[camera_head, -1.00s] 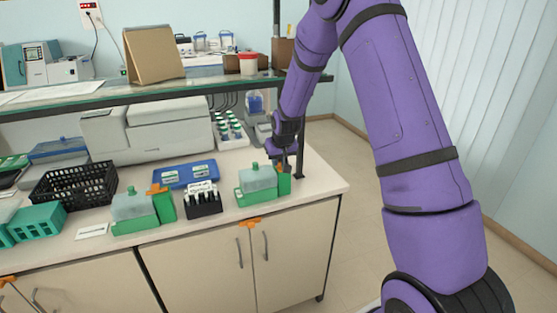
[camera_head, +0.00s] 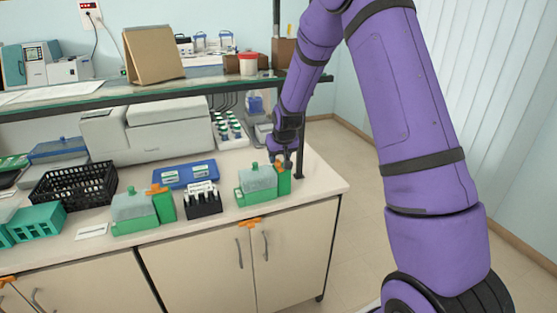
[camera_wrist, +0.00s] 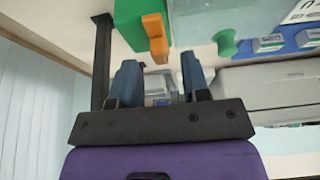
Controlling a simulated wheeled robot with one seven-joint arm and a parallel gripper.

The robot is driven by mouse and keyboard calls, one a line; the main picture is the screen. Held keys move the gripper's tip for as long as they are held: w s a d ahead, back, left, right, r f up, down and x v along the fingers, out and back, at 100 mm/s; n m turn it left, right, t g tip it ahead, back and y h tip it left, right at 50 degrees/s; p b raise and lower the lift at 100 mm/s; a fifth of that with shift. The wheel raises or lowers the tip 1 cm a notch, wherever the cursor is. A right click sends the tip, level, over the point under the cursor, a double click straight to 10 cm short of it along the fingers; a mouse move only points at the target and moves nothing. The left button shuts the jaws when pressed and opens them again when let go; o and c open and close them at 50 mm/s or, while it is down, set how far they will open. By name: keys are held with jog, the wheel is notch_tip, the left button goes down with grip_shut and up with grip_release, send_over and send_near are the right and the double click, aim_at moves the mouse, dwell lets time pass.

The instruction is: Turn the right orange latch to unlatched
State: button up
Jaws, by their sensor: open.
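The right staining box (camera_head: 256,190) has a green base, a pale translucent lid with a green knob and a green block at its right end. An orange latch (camera_wrist: 155,37) sits on that green block, its bar lying across the block's edge in the wrist view. In the head view the latch is small and partly hidden by my gripper (camera_head: 283,158). My gripper (camera_wrist: 160,68) is open and empty, its two blue-grey fingers apart. It is close to the latch, which appears just beyond the fingertips; I see no contact.
A similar box (camera_head: 134,219) with an orange latch (camera_head: 156,189) stands to the left. A black rack (camera_head: 204,207) of slides and a blue tray (camera_head: 186,174) lie between. A dark shelf post (camera_head: 299,155) stands close to my gripper. The shelf (camera_head: 130,98) crosses behind.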

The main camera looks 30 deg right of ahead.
jog(key=v, duration=0.8)
jog(key=shift+s+r, duration=0.15)
jog(key=shift+r, duration=0.2)
jog(key=s+a+r, duration=0.4)
jog(key=s+r, duration=1.1)
jog(key=s, duration=0.1)
jog(key=s+a+r, duration=0.1)
jog(key=s+r, duration=0.1)
jog(key=s, duration=0.8)
jog(key=s+a+r+n, duration=0.1)
jog(key=s+r, duration=0.1)
jog(key=s, duration=0.9)
jog(key=shift+s+a+t+y, duration=0.2)
jog(key=shift+a+t+y, duration=0.1)
jog(key=shift+a+t, duration=0.1)
